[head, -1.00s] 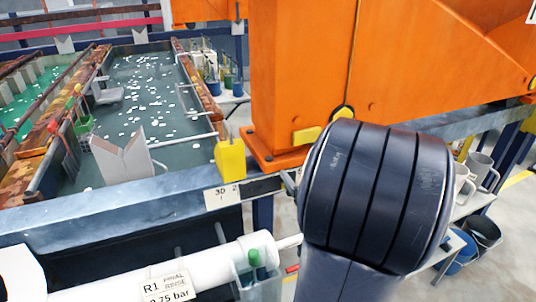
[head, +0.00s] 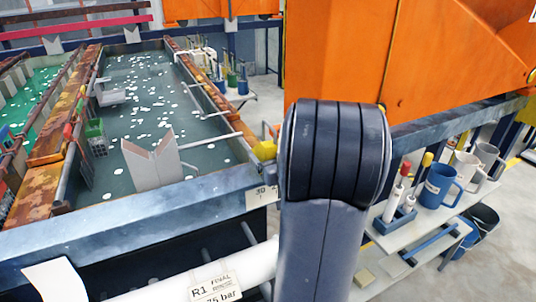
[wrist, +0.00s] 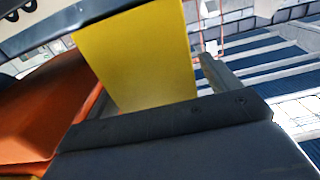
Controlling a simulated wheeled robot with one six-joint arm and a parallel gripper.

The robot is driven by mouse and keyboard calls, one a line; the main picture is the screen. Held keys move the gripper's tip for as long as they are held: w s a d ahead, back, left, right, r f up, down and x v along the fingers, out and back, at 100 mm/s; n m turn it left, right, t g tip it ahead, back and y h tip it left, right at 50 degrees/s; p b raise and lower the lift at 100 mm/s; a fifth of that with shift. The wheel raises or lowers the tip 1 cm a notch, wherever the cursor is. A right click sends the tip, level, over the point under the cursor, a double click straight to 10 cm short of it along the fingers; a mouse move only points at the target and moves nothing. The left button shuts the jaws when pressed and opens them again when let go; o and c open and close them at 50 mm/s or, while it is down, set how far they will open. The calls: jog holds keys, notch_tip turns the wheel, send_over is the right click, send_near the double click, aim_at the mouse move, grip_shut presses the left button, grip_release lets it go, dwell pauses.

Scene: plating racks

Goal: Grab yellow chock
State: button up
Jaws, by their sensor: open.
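The yellow chock (head: 265,150) shows in the head view as a small patch on the blue tank rim, left of the orange column. My dark arm link hides most of it. In the wrist view the yellow chock (wrist: 145,55) is large and close, a flat yellow face across the upper middle. My gripper (wrist: 158,88) is open, with its dark body along the bottom and a grey finger just right of the chock. The other finger is not clearly visible, and I cannot tell whether either touches the chock. In the head view my gripper is hidden behind my arm.
An orange column (head: 440,60) stands close at right. The tank rim (head: 130,215) and a white labelled pipe (head: 250,265) cross the front. Blue mug (head: 440,186) and other vessels stand on a low shelf at right. Orange surface (wrist: 45,110) lies close left in the wrist view.

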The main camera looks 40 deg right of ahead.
jog(key=shift+x, duration=0.8)
jog(key=shift+c, duration=0.3)
jog(key=c, duration=1.5)
